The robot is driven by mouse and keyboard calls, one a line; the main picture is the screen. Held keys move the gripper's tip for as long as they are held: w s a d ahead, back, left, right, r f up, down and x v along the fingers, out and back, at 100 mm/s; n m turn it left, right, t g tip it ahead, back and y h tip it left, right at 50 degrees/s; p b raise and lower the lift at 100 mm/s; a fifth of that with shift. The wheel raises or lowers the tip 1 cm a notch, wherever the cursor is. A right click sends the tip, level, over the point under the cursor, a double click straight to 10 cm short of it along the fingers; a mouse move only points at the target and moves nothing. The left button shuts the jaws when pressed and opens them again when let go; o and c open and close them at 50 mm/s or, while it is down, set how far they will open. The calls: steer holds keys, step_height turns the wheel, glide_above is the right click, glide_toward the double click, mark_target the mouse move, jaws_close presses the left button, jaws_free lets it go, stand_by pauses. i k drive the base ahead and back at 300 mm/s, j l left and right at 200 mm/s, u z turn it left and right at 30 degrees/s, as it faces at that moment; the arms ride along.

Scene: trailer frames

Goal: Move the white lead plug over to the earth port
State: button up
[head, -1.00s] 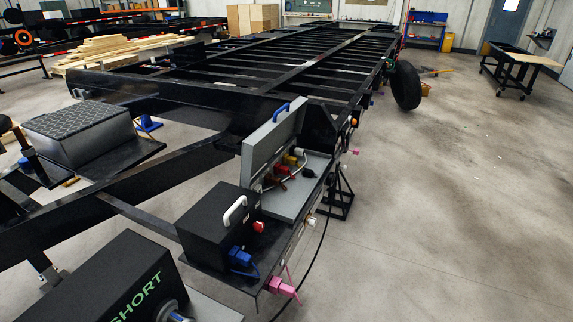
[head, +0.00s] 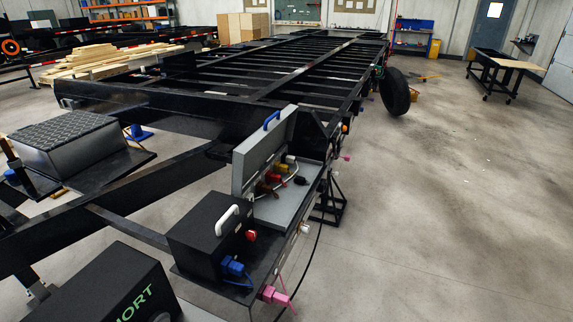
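An open grey case (head: 264,150) with a blue handle stands on the trailer frame. Inside it are several small coloured plugs or leads, among them a yellow one (head: 282,168), a red one (head: 272,178) and a black one (head: 300,181). A small white piece (head: 290,158) shows at the top of this group; it may be the white lead plug, but it is too small to be sure. I cannot make out which port is the earth port.
A black box (head: 195,240) with a white handle stands before the case, with blue (head: 232,266) and red (head: 251,235) connectors beside it. A pink connector (head: 272,294) hangs at the front edge. The long black trailer frame (head: 150,105) fills the left. The floor at right (head: 450,200) is clear.

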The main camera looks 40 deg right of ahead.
mark_target(289, 159)
steer(key=i+l+u, duration=0.15)
steer(key=i+l, duration=0.15)
steer(key=l, duration=0.3)
steer(key=i+l+u, duration=0.1)
steer(key=i+l, duration=0.2)
steer(key=l, duration=0.35)
steer(key=i+l+u, duration=0.15)
steer(key=l, duration=0.5)
steer(key=i+l+u, duration=0.15)
steer(key=i+l, duration=0.2)
steer(key=l, duration=0.35)
steer(key=i+l+u, duration=0.1)
steer(key=l, duration=0.6)
steer(key=i+l+u, duration=0.15)
steer(key=l, duration=0.6)
steer(key=i+l+u, duration=0.15)
steer(key=l, duration=0.6)
steer(key=i+l+u, duration=0.1)
steer(key=l, duration=0.65)
steer(key=k+l+u, duration=0.4)
steer(key=l, duration=0.35)
steer(key=k+l+u, duration=0.35)
steer(key=l, duration=0.3)
steer(key=k+l+u, duration=0.4)
steer(key=l, duration=0.15)
